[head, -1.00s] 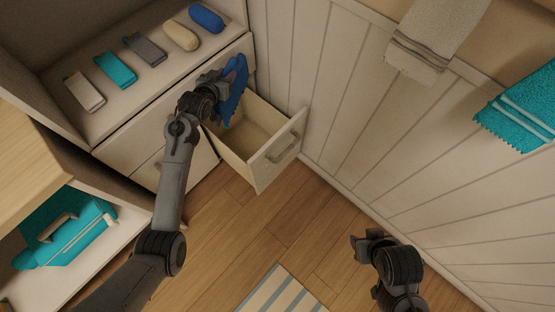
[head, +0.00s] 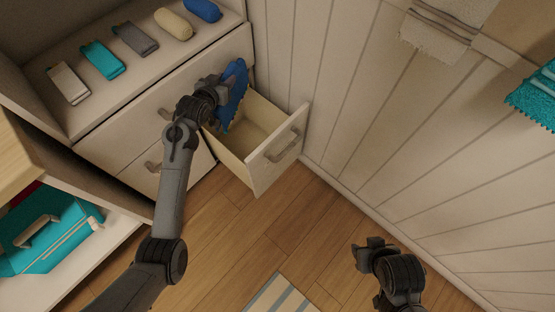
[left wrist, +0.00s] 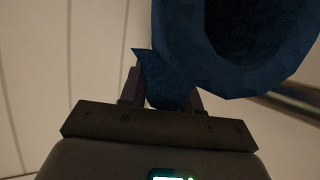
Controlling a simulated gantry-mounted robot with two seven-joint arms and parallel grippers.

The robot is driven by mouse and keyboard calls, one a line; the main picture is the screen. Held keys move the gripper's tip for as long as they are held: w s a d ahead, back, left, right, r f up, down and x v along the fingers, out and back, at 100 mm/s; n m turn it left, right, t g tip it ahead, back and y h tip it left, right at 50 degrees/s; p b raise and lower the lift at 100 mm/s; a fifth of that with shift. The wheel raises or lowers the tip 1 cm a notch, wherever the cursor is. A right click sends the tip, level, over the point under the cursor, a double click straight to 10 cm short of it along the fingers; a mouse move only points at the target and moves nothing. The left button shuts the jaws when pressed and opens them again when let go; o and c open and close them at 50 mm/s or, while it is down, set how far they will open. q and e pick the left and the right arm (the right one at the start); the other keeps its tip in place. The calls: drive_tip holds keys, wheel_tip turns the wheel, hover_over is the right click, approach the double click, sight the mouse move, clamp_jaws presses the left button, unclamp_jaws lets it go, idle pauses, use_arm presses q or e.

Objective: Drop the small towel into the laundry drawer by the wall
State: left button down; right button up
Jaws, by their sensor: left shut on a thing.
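A small blue towel (head: 234,93) hangs from my left gripper (head: 221,90), which is shut on it. In the left wrist view the towel (left wrist: 174,75) fills the upper middle and right, pinched between the fingers. The laundry drawer (head: 262,154) by the wall is pulled open, and the visible part of its inside is empty. The towel is over the drawer's rear left part; the exact height above it is hard to tell. My right gripper (head: 371,243) is low over the floor at the right, far from the drawer; its fingers are too unclear to judge.
A white towel (head: 437,40) hangs on the panelled wall. A teal case (head: 48,232) sits at lower left. The floor is mostly clear.

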use_arm(q)
drive_tip(key=c, duration=0.7)
unclamp_jaws()
drive_tip(key=shift+c, duration=0.2)
drive_tip(key=shift+s, duration=0.1)
drive_tip(key=shift+s+a+r+p, duration=0.1)
drive_tip(key=shift+s+r+p, duration=0.15)
drive_tip(key=shift+p, duration=0.1)
drive_tip(key=p+v, duration=0.5)
drive_tip(key=v, duration=0.4)
drive_tip(key=shift+s+r, duration=0.15)
drive_tip(key=shift+s+a, duration=0.1)
drive_tip(key=shift+s, duration=0.2)
drive_tip(key=shift+p, duration=0.3)
